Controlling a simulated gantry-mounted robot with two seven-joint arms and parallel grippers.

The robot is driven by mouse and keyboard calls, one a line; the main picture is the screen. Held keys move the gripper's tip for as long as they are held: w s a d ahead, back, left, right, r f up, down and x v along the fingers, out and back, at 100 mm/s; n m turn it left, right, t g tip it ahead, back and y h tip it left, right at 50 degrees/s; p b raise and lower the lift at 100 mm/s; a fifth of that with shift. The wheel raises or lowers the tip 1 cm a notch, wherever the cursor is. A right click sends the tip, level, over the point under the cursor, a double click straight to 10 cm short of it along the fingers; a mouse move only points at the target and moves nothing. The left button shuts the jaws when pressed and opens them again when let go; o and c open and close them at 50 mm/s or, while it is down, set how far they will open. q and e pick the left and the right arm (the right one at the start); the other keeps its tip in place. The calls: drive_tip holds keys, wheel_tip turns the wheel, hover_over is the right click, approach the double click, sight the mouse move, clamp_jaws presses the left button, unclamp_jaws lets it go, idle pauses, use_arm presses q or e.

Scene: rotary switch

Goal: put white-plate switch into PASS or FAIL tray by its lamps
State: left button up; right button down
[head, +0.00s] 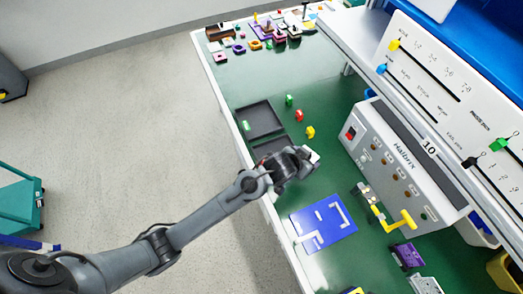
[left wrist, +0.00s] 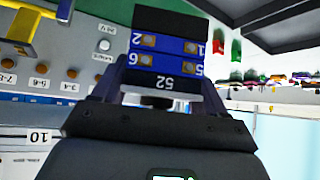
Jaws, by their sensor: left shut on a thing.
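My left gripper (head: 305,161) is shut on the switch, above the bench beside the dark trays. In the head view, a small white part of the switch (head: 314,155) shows at the fingertips. In the left wrist view, the switch (left wrist: 165,50) shows a blue and black body with numbered terminals and "52", between the fingers of my gripper (left wrist: 162,88). One dark tray (head: 262,107) has a green label. A second dark tray (head: 262,149) is partly hidden by my gripper. The grey tester (head: 400,160) has a row of small lamps or knobs; I cannot tell which are lit. My right gripper is not in view.
A blue mat (head: 312,236) with white outlines lies in front of the gripper. A fixture with a yellow lever (head: 395,222) stands by the tester. Small green (head: 289,100), red (head: 299,115) and yellow (head: 310,132) pieces lie near the trays. Several switches crowd the far end.

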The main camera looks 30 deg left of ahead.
use_arm(q)
drive_tip(key=shift+a+f, duration=0.9)
drive_tip(key=shift+a, duration=0.2)
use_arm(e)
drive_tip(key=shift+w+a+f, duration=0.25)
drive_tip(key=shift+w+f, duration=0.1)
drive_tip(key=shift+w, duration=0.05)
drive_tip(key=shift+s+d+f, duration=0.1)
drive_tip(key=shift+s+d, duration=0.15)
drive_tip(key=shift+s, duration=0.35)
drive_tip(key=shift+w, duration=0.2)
use_arm(q)
drive_tip(key=shift+w+a+f+b, duration=0.2)
drive_tip(key=shift+w+a+f, duration=0.15)
drive_tip(key=shift+a+f, duration=1.4)
drive_tip(key=shift+w+a+f+b, duration=0.25)
drive_tip(key=shift+w+a+f, duration=0.1)
drive_tip(key=shift+a+f, duration=1.4)
drive_tip(key=shift+w+a+f+b, duration=0.2)
drive_tip(key=shift+w+a+f, duration=0.15)
drive_tip(key=shift+a+f, duration=1.4)
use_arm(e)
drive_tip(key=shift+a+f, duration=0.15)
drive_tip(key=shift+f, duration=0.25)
use_arm(q)
drive_tip(key=shift+d+f, duration=0.15)
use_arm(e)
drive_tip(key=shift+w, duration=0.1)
